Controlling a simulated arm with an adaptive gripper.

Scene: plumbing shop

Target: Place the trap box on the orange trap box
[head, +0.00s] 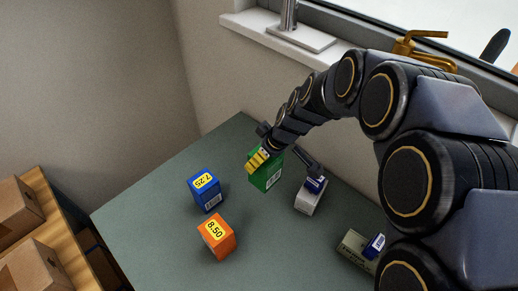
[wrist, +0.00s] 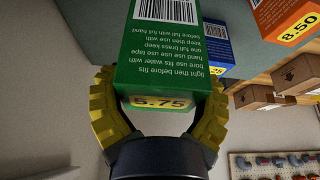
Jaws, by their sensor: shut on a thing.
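My gripper (head: 258,158) is shut on a green box, its yellow fingers on either side of the box's price-label end. The green box (head: 268,179) is at the back of the table; whether it touches the tabletop is unclear. In the wrist view the green box (wrist: 165,70) fills the middle, with a 5.75 label between the fingers (wrist: 158,105). The orange box (head: 216,244), labelled 8.50, stands on the table nearer the front, its top bare. It also shows in the wrist view's top right corner (wrist: 270,14).
A blue box (head: 207,198) labelled 7.25 stands just behind the orange box. A white box (head: 307,203) with a blue item on top and a pale box (head: 355,244) are to the right. The green-grey tabletop (head: 150,225) is clear at left. A wall and window sill (head: 270,37) rise behind.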

